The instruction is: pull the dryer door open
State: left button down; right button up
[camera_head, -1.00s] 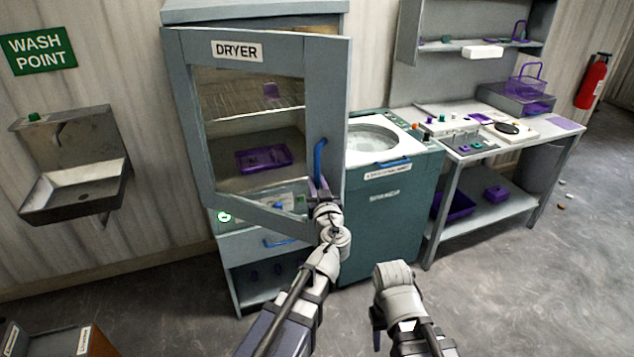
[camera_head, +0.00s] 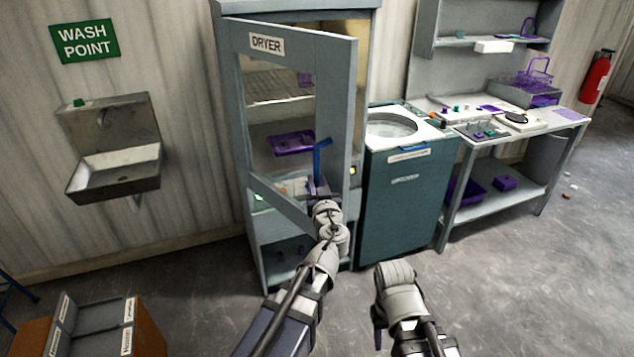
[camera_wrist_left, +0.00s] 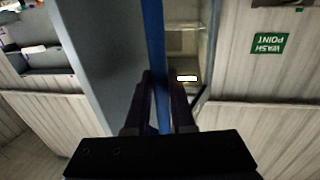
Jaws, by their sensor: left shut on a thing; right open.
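The dryer door (camera_head: 337,110) is a grey frame with a window and a DRYER label, hinged on its left side. It stands partly open, its right edge swung out from the dryer cabinet (camera_head: 290,15). My left gripper (camera_head: 319,184) is shut on the blue door handle (camera_head: 320,158). In the left wrist view the fingers (camera_wrist_left: 160,95) close around the blue handle bar (camera_wrist_left: 154,40). My right gripper (camera_head: 378,330) is low in front, away from the door; its arm hides much of it. Inside the dryer, a purple tray (camera_head: 291,143) sits on a shelf.
A teal tank cabinet (camera_head: 405,205) stands just right of the dryer. A workbench (camera_head: 560,130) with purple racks is further right. A wash basin (camera_head: 115,172) hangs on the left wall. A box with brown sides (camera_head: 150,330) is at the lower left. Grey floor in front is clear.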

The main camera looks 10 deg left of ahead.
pick_arm(q)
jog(key=shift+a, duration=0.15)
jog(key=c, duration=0.8)
grip_release()
jog(key=shift+o, duration=0.2)
